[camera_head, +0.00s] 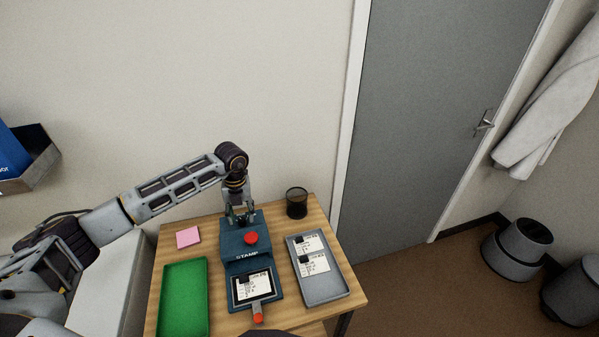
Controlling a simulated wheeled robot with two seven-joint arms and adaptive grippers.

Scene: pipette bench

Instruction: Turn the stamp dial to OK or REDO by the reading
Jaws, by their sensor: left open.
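The dark blue stamp machine (240,243) stands mid-table with a red button (251,238) on top and the word STAMP on its front. A white card (253,286) with small print lies in its front bay; I cannot read the print. A red-orange knob (258,317) sticks out at the front end. My left gripper (241,217) points down, open, at the far end of the machine's top. The dial is not clearly visible; the fingers cover that part, and I cannot tell whether they touch it. My right gripper is not in view.
A green tray (183,300) lies left of the machine, empty. A grey tray (330,291) on the right holds cards (314,264). Pink notes (188,237) and a black mesh cup (297,202) stand near the back edge of the wooden table (226,322).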

